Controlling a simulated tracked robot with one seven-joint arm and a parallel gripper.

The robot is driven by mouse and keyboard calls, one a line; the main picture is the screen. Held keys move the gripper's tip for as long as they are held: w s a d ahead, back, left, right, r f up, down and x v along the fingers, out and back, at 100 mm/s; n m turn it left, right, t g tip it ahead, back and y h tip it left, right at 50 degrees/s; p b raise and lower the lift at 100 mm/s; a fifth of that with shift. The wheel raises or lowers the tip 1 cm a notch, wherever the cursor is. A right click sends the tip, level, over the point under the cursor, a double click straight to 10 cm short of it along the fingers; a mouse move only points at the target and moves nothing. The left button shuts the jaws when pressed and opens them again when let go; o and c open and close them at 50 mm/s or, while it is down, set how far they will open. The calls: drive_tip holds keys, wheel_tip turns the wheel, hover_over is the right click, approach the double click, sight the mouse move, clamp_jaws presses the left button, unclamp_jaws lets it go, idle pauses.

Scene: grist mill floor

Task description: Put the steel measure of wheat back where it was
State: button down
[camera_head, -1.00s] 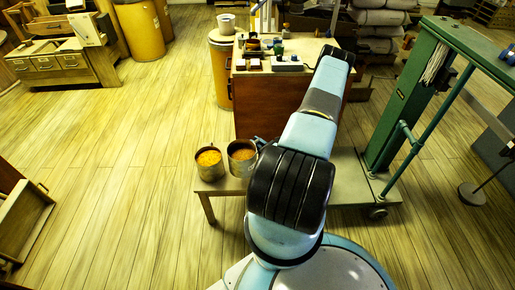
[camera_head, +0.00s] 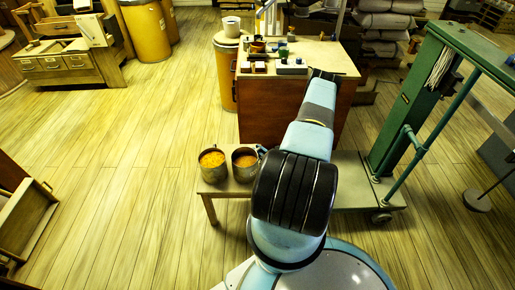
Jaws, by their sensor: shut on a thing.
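Two steel measures are side by side at a low wooden stool (camera_head: 222,189), left of my arm. The left measure (camera_head: 212,175) holds bright yellow-orange grain and stands upright on the stool. The right measure (camera_head: 243,175) holds darker orange-brown grain, looks upright, and is at the stool top; whether its base touches is hard to tell. Of my gripper (camera_head: 262,150), only a small grey-blue part shows at the right measure's right rim, shut on it. My arm hides the rest of the gripper and the stool's right part.
A wooden cabinet (camera_head: 272,118) with small blocks and pots on top stands behind the stool, beside a yellow drum (camera_head: 225,85). A green platform scale (camera_head: 400,110) stands at right. A wooden drawer-like box (camera_head: 25,220) lies at left. The floor left of the stool is clear.

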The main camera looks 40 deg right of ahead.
drive_tip(key=shift+f, duration=0.1)
drive_tip(key=c, duration=1)
unclamp_jaws()
drive_tip(key=s+d, duration=0.2)
drive_tip(key=s, duration=0.9)
drive_tip(key=shift+s, duration=0.4)
